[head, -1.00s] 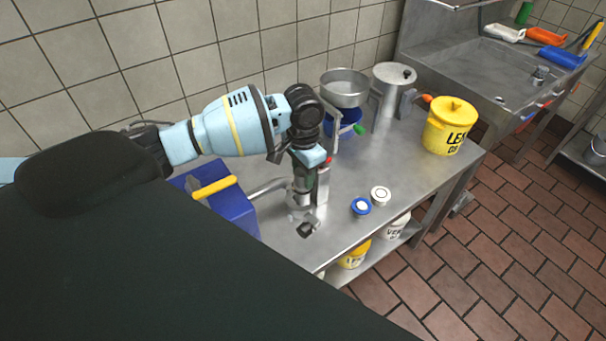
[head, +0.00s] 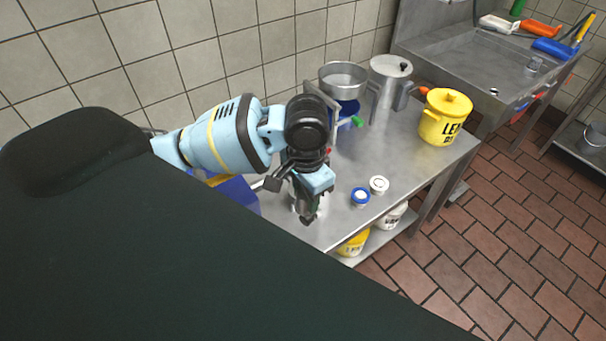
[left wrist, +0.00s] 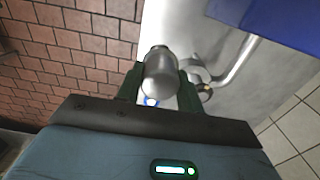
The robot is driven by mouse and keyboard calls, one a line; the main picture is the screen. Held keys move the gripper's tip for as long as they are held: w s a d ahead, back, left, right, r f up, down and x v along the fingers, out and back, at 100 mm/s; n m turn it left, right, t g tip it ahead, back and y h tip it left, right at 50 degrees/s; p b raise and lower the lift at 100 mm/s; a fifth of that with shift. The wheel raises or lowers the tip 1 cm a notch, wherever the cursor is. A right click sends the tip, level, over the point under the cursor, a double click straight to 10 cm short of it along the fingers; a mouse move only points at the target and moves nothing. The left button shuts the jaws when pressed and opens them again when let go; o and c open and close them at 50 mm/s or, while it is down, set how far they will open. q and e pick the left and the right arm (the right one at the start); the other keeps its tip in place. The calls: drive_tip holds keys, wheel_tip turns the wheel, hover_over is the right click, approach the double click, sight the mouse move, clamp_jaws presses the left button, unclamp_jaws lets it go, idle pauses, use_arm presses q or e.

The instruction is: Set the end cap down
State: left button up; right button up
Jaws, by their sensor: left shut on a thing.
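My left gripper (head: 308,212) is over the front part of the steel table, left of two small round containers. In the left wrist view, its dark green fingers (left wrist: 160,88) are shut on a shiny metal cylindrical piece, which I take to be the end cap (left wrist: 160,72). The cap is between the fingertips above the steel surface. I cannot tell whether it touches the table. In the head view the wrist and fingers mostly hide it. My right gripper is not in view.
A blue bin (head: 238,196) and a bent metal bar (left wrist: 238,62) are beside the gripper. A blue-rimmed container (head: 360,197) and a white-lidded one (head: 379,185) stand to the right. A steel bowl (head: 343,78), steel pot (head: 388,85) and yellow pot (head: 444,118) are behind.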

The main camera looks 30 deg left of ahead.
use_arm(q)
drive_tip(key=shift+s+d, duration=0.4)
drive_tip(key=shift+s, duration=0.2)
drive_tip(key=shift+s+d, duration=0.4)
drive_tip(key=shift+s, duration=0.2)
drive_tip(key=shift+r, duration=0.15)
